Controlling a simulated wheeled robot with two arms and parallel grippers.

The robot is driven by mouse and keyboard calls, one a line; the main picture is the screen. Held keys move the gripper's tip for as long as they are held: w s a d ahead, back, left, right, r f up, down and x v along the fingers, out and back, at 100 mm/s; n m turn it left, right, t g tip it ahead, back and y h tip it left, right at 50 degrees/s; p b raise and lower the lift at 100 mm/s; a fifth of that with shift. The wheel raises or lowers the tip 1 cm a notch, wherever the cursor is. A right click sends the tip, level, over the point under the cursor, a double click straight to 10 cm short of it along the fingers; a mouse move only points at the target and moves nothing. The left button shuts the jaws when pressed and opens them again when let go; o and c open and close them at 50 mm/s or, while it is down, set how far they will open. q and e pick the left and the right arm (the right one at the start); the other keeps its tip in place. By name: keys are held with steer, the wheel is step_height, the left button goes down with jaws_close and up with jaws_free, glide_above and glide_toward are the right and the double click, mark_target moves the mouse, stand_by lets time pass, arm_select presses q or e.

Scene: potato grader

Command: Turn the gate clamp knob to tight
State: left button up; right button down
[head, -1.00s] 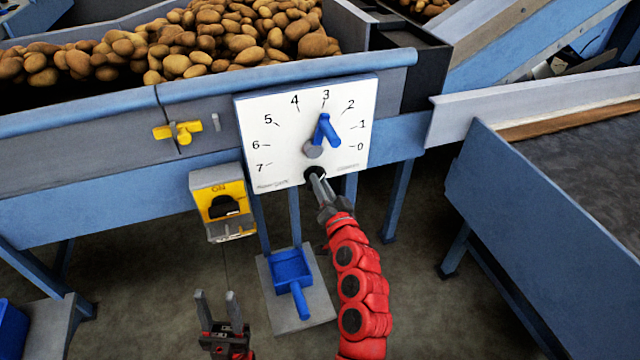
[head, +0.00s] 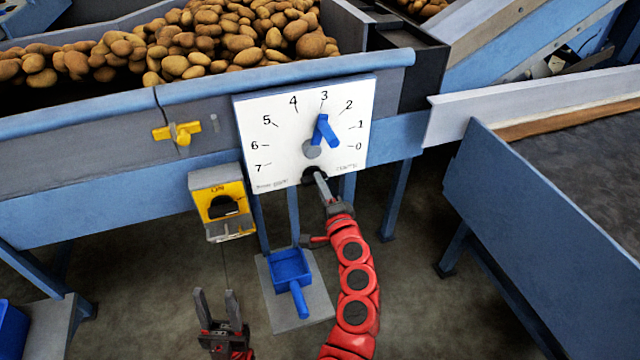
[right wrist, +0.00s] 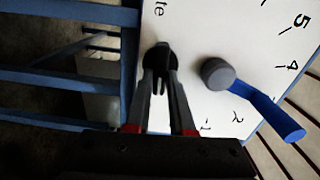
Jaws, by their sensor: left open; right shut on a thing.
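The gate clamp knob is a small black knob (head: 313,174) at the bottom edge of the white numbered dial plate (head: 262,118). My right gripper (head: 320,184) reaches up from below and is shut on it. In the right wrist view the black knob (right wrist: 159,57) sits between the fingertips of my right gripper (right wrist: 160,72). The fingers partly hide the knob, and I cannot tell how far it is turned. The blue gate lever (head: 324,130) points up near the 3 from its grey hub (head: 312,149). My left gripper (head: 216,306) is open and empty, low in front of the hopper.
A yellow switch box (head: 220,203) and a yellow latch (head: 177,133) are left of the dial. A blue dustpan (head: 291,268) lies on a grey plate below. Potatoes (head: 230,40) fill the hopper above. A blue-sided conveyor (head: 550,210) stands at the right.

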steer(key=shift+m, duration=0.5)
steer(key=c, duration=0.8)
jaws_free()
steer(key=shift+p+v, duration=1.4)
steer(key=shift+v, duration=7.3)
